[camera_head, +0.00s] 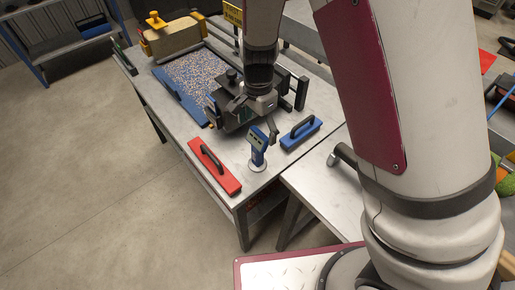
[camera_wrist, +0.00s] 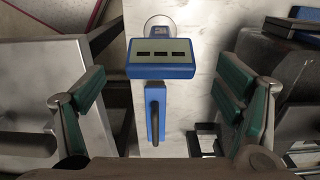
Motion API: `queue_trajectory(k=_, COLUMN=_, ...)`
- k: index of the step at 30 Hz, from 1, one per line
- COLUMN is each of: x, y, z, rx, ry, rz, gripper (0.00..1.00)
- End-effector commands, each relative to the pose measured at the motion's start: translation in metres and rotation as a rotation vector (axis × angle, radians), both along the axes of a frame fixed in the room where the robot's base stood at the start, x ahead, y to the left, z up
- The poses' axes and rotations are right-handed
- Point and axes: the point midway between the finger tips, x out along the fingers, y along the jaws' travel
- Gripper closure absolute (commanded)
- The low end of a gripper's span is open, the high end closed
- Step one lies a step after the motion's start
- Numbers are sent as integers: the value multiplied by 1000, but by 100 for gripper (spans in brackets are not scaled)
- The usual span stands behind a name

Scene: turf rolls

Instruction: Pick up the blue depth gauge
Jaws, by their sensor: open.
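The blue depth gauge (camera_head: 258,141) stands upright on a round pale base near the front corner of the metal table. In the wrist view its blue head with a grey display (camera_wrist: 160,58) faces me, and its round foot shows behind it. My gripper (camera_wrist: 160,90) is open, with one green-padded finger on each side of the picture and the gauge head framed between and above them. Nothing is held, and no finger visibly touches the gauge. In the head view my gripper hangs over the table just behind the gauge.
A red float (camera_head: 214,166) lies left of the gauge and a blue float (camera_head: 301,132) right of it; the blue one also shows in the wrist view (camera_wrist: 154,108). A speckled tray (camera_head: 180,92) and a turf roll (camera_head: 173,38) are farther back.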

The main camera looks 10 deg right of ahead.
Motion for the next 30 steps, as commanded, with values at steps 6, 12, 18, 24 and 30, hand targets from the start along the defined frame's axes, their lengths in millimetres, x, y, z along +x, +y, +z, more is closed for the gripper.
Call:
queue_trajectory(k=6, x=0, y=1, z=-31, rx=-1, ry=2, rz=0, gripper=15)
queue_trajectory(k=12, x=0, y=1, z=-37, rx=0, ry=-1, rz=2, gripper=15)
queue_trajectory(k=18, x=0, y=1, z=-37, rx=0, ry=-1, rz=2, gripper=31)
queue_trajectory(k=24, x=0, y=1, z=-37, rx=0, ry=-1, rz=2, gripper=76)
queue_trajectory(k=30, x=0, y=1, z=-37, rx=0, ry=-2, rz=2, gripper=97)
